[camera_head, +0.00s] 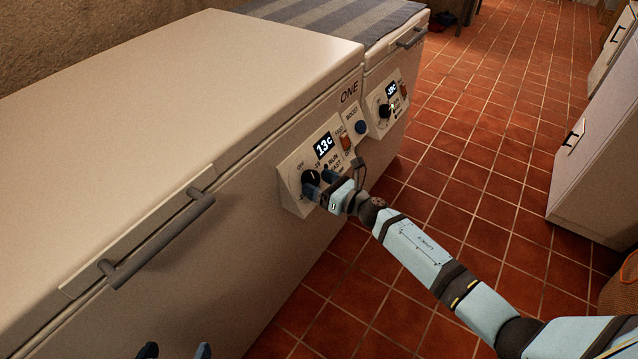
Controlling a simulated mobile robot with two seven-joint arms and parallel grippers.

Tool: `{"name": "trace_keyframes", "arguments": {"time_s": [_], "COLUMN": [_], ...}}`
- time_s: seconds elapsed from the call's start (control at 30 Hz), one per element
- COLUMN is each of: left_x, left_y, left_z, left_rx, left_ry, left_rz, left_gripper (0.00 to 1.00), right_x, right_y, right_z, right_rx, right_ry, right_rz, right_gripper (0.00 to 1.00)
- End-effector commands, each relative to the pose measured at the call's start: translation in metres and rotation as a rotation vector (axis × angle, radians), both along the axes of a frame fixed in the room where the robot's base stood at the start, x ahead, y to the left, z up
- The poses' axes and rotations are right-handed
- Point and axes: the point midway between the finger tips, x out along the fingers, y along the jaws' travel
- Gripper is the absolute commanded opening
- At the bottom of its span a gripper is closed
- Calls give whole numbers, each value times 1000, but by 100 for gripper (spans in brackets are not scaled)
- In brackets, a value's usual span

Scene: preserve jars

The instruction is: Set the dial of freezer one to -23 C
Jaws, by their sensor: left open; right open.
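Freezer one (170,75) is a white chest freezer marked ONE, with a control panel on its front at the right end. The panel's display (324,146) reads 13c; I cannot make out a minus sign. The black round dial (310,177) sits below the display, with OFF, RUN and FAST lettering around it. My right gripper (321,183) is open at the dial, its fingertips close to its lower right side; I cannot tell whether they touch it. My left gripper (175,351) is open and empty at the bottom edge, only its fingertips showing.
Freezer one's lid handle (160,240) juts out. Tiled floor (480,120) is open at right.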

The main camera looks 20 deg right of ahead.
Motion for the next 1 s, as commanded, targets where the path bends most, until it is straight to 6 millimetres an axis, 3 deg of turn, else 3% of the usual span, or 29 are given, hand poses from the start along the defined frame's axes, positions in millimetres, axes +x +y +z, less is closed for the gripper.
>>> {"name": "trace_keyframes", "arguments": {"time_s": [0.3,0.5,0.53,1.0], "left_x": [0,0,0,0], "left_y": [0,0,0,1], "left_z": [2,2,2,6], "left_rx": [-1,-1,-1,8], "left_ry": [-3,-4,-4,3], "left_rz": [-1,0,0,2], "left_gripper": [96,96,96,96], "right_x": [2,2,2,1], "right_y": [2,1,1,3], "right_z": [0,0,0,2], "right_rx": [0,0,0,76], "right_ry": [0,0,0,59], "right_rz": [0,0,0,-50], "right_gripper": [78,32,29,29]}}
